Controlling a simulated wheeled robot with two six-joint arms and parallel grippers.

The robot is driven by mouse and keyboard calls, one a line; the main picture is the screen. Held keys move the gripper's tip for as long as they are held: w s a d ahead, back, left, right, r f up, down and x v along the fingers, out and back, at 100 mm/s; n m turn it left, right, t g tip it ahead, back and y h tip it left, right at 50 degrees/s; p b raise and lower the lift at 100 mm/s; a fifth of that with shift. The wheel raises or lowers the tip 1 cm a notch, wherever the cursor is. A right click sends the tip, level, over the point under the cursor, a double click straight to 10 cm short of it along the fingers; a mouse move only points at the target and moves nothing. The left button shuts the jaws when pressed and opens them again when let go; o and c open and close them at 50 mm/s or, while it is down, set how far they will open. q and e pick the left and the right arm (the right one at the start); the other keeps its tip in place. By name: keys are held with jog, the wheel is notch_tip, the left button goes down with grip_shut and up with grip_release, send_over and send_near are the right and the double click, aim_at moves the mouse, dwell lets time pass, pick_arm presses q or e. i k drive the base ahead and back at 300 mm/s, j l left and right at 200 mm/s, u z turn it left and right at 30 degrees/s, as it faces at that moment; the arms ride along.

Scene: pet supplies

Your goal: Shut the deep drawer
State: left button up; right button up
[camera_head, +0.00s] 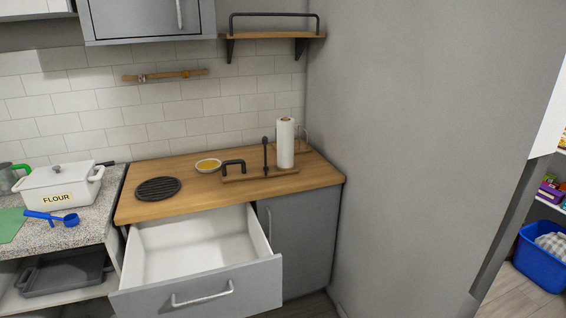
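The deep drawer (190,249) is pulled well out from under the wooden worktop. Its white inside is empty where I can see it. Its grey front (200,292) faces me, with a pale bar handle (203,294) across the middle. Neither of my grippers shows in the head view, so their states and their distance from the drawer are hidden.
A grey cupboard door (299,242) stands shut right of the drawer. The worktop (218,202) holds a paper towel roll (285,143), a yellow-filled bowl (208,165) and a black trivet (158,188). A stone counter with a flour box (60,190) adjoins left; a grey wall is right.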

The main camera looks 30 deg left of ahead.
aim_at(221, 263)
jog(key=u, duration=1.6)
